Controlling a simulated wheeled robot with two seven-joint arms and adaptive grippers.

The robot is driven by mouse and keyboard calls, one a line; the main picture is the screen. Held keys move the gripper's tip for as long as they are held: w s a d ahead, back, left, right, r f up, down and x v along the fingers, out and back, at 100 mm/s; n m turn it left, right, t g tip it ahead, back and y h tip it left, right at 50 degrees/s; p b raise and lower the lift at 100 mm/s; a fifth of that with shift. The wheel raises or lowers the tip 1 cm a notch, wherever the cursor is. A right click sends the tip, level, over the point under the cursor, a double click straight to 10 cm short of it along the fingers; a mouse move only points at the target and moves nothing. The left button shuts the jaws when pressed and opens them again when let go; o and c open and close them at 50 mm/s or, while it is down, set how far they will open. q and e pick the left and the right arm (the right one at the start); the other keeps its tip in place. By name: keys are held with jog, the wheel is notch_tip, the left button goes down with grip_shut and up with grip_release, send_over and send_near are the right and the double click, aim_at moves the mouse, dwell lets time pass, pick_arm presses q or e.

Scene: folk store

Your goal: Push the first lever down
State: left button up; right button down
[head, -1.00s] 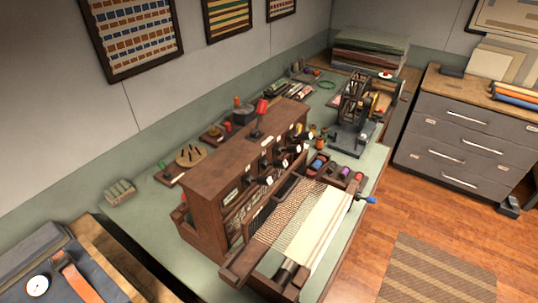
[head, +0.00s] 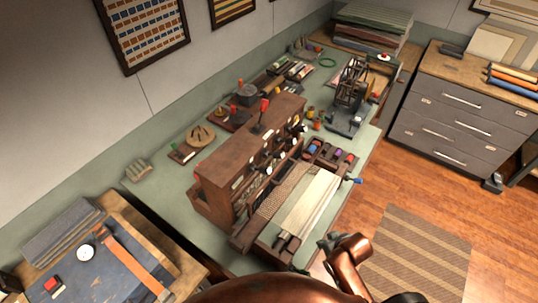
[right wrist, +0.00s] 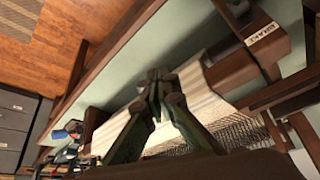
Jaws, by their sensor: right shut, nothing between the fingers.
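A brown wooden loom cabinet (head: 232,163) stands on the green table with a white-and-brown woven cloth (head: 308,205) stretched in front. Several small dark levers with pale tags (head: 268,170) line its front face; I cannot tell which is the first. A red-tipped upright handle (head: 263,108) stands on its top. My right gripper (head: 327,242) is near the table's front edge, apart from the levers. In the right wrist view its dark green fingers (right wrist: 160,88) are together and empty, with the cloth behind them. The levers are not clear there. My left gripper is not in view.
Spools in a tray (head: 330,153) and a blue-handled crank (head: 353,180) lie right of the cloth. A black metal device (head: 348,100) stands farther back. A grey drawer cabinet (head: 450,115) is at right. Floor with a striped rug (head: 415,255) is open in front.

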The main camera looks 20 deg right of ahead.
jog(key=w+a+r+n+t+y, duration=0.1)
jog(key=w+a+r+n+y, duration=0.3)
jog(key=w+r, duration=0.65)
jog(key=w+a+r+m+y, duration=0.1)
jog(key=w+r, duration=0.3)
jog(key=r, duration=0.5)
jog(key=w+a+r+m+y, duration=0.1)
jog(key=w+a+r, duration=0.15)
jog(key=r, duration=0.65)
jog(key=w+a+r+m, duration=0.1)
jog(key=w+r, duration=0.3)
jog(key=r, duration=0.4)
jog(key=p, duration=0.3)
send_over(260, 169)
jog(key=w+d, duration=0.3)
notch_tip(260, 169, down, 6)
jog(key=s+f+p, duration=0.1)
jog(key=s+f, duration=0.2)
jog(key=shift+d+f, duration=0.1)
jog(key=shift+f, duration=0.1)
jog(key=shift+n, duration=0.3)
